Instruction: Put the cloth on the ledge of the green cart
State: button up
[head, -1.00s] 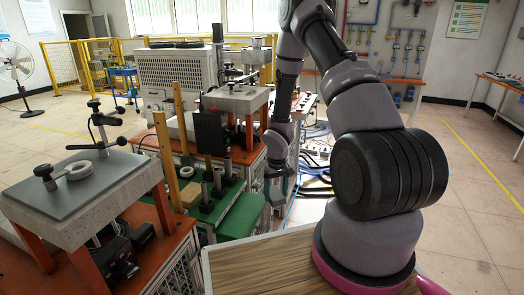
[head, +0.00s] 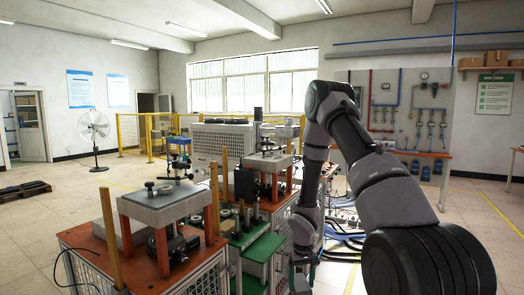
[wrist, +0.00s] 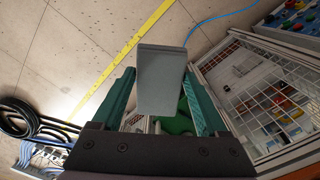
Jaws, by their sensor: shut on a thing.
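My gripper (wrist: 158,76) has its two teal fingers on either side of a smooth grey slab-shaped thing (wrist: 160,58) in the wrist view. It is shut on this thing, which may be the folded cloth; no weave or folds show. The green cart (head: 262,247) stands in the lower middle of the head view, left of my forearm. A patch of green (wrist: 178,123) shows below the held thing in the wrist view. In the head view my gripper is at the bottom edge, too cut off to show what it holds.
An orange-topped bench (head: 90,238) with a grey plate stand (head: 160,203) is left of the cart. Upright wooden posts (head: 215,197) rise beside it. A wire-mesh cabinet (wrist: 265,100) stands right in the wrist view.

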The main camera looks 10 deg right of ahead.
aim_at(266, 247)
jog(key=l+u, duration=0.1)
jog(key=u, duration=0.3)
jog(key=l+u, duration=0.1)
jog(key=u, duration=0.35)
jog(key=i+l+u, duration=0.1)
jog(key=u, duration=0.3)
jog(key=i+l, duration=0.1)
jog(key=l, duration=0.85)
jog(key=i+l, duration=0.1)
jog(key=l, duration=0.85)
jog(key=i+l, duration=0.1)
jog(key=l, duration=0.9)
jog(key=i+l, duration=0.1)
jog(key=l, duration=0.85)
jog(key=i+l, duration=0.1)
jog(key=l, duration=0.85)
